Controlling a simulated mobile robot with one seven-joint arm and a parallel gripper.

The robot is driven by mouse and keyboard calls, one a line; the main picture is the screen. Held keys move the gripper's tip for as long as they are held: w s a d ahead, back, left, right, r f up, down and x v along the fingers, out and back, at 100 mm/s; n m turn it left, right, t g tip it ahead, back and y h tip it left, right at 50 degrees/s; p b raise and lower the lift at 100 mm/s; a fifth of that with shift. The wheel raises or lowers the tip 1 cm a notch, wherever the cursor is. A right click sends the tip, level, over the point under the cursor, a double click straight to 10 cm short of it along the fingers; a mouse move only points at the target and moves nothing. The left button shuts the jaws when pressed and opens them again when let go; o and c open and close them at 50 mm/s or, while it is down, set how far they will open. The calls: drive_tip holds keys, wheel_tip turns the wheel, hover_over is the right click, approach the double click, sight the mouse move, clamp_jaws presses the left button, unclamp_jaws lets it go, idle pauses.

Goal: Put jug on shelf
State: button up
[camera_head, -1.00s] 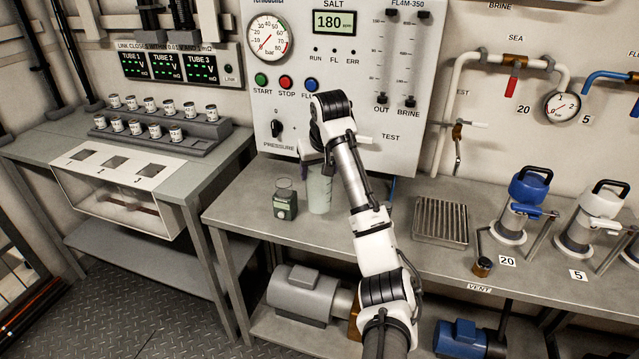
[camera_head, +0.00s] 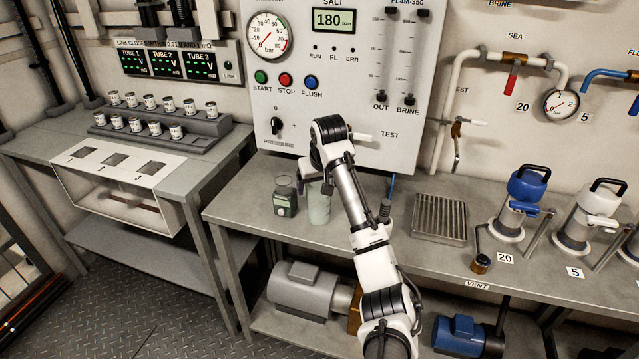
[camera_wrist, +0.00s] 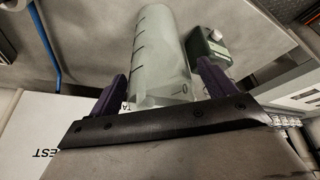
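The jug (camera_head: 319,205) is a pale grey-green cylinder with graduation marks on its side. In the wrist view the jug (camera_wrist: 158,60) lies between the two purple fingers of my gripper (camera_wrist: 163,88).
The dark green device (camera_head: 285,197) stands close to the jug. A ribbed metal tray (camera_head: 440,219) and blue-topped and white pump-like units are to the right. The bench's lower shelf (camera_head: 262,325) holds a grey motor (camera_head: 305,291) and a blue motor (camera_head: 458,336). A control panel (camera_head: 400,80) rises behind.

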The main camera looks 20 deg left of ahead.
drive_tip(key=v, duration=1.2)
drive_tip(key=shift+r, duration=0.2)
drive_tip(key=shift+w, duration=0.1)
